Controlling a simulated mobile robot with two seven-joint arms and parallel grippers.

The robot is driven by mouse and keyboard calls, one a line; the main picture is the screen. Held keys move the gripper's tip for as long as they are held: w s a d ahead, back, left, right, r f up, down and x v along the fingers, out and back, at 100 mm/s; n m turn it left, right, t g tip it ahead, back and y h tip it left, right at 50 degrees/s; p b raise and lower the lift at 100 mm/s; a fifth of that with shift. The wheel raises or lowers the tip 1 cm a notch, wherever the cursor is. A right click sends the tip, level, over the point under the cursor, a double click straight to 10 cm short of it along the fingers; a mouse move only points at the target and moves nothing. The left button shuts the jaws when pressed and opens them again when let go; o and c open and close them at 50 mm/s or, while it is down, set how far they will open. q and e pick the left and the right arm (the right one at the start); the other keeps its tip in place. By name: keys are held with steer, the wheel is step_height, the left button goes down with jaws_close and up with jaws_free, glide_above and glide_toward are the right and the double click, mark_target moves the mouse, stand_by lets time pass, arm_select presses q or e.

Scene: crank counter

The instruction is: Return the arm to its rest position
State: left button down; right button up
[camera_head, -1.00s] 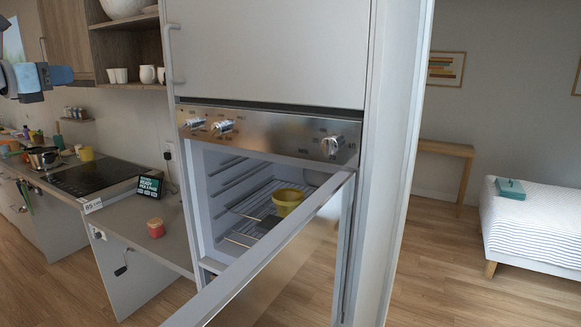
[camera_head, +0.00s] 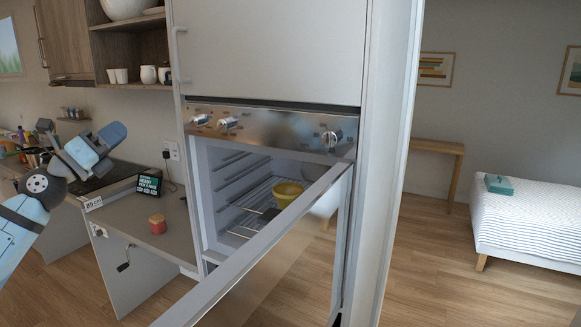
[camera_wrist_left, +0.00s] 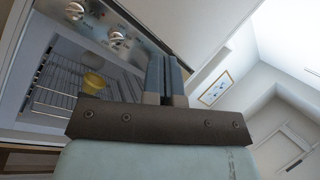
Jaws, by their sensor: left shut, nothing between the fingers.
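My left arm comes in from the left in the head view. Its gripper (camera_head: 103,140) hangs in the air in front of the hob and counter, left of the oven (camera_head: 258,135). In the left wrist view the two blue-grey fingers (camera_wrist_left: 165,80) are close together and empty. The oven door (camera_head: 270,250) stands open. A yellow bowl (camera_head: 287,193) sits on the wire rack inside; it also shows in the left wrist view (camera_wrist_left: 95,83), left of the fingers and apart from them. My right gripper is not in view.
A crank (camera_head: 123,266) sticks out from the panel below. The open door juts toward me. A bed (camera_head: 528,220) stands far right, with clear floor before it.

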arm_select(q)
steer(key=s+d+f+n+g+y, duration=0.1)
steer(key=s+f+n+y, duration=0.5)
steer(key=f+n, duration=0.45)
steer(key=s+d+f+n+g+y, duration=0.1)
steer(key=s+f+n+y, duration=0.45)
steer(key=f+n, duration=0.5)
steer(key=s+f+n+g+y, duration=0.2)
steer(key=s+f+n+y, duration=0.4)
steer(key=f+n, duration=0.45)
steer(key=s+d+f+n+g+h, duration=0.1)
steer(key=s+d+f+g, duration=0.3)
steer(key=s, duration=0.5)
steer(key=s+d+f+n+g+h, duration=0.1)
steer(key=s+f+g+h, duration=0.1)
steer(key=s+f+g, duration=0.35)
steer(key=s+d+f+n+g+h, duration=0.1)
steer(key=s+d+f+g, duration=0.15)
steer(key=s+f, duration=0.6)
steer(key=w+d+f+m+t+h+p, duration=0.1)
steer(key=w+d+f+t+h, duration=0.2)
steer(key=d+f+t, duration=0.3)
step_height(320, 180, down, 4)
steer(key=shift+w+d+r+t+p, duration=0.15)
steer(key=shift+w+d+t+p, duration=0.15)
steer(key=shift+t, duration=0.7)
